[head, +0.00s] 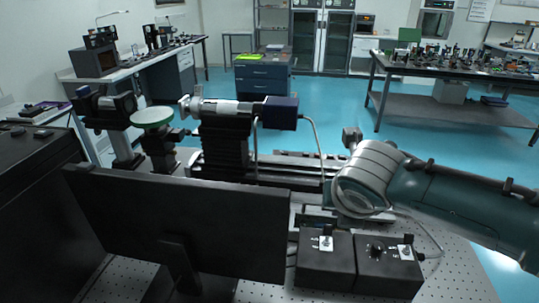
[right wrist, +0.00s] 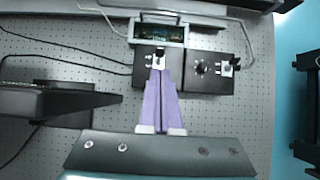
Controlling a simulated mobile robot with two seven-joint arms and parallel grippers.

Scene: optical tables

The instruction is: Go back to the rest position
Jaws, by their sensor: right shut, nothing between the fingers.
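My right gripper (right wrist: 161,78) shows in the right wrist view as two purple fingers pressed together, with nothing between them. Its tips overlap in the picture with the toggle switch (right wrist: 158,62) of the left black control box (right wrist: 143,72); I cannot tell whether they touch. In the head view my right arm comes in from the right, over the table behind the control boxes, and its fingers are hidden. My left gripper is in neither view.
Two black control boxes (head: 325,265) stand on the perforated optical table (head: 455,275), beside a black monitor (head: 180,225). Behind them is a rail with a lens tube (head: 225,107) and a green disc mount (head: 152,116). Cables run over the table. Blue floor (head: 330,110) is open beyond.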

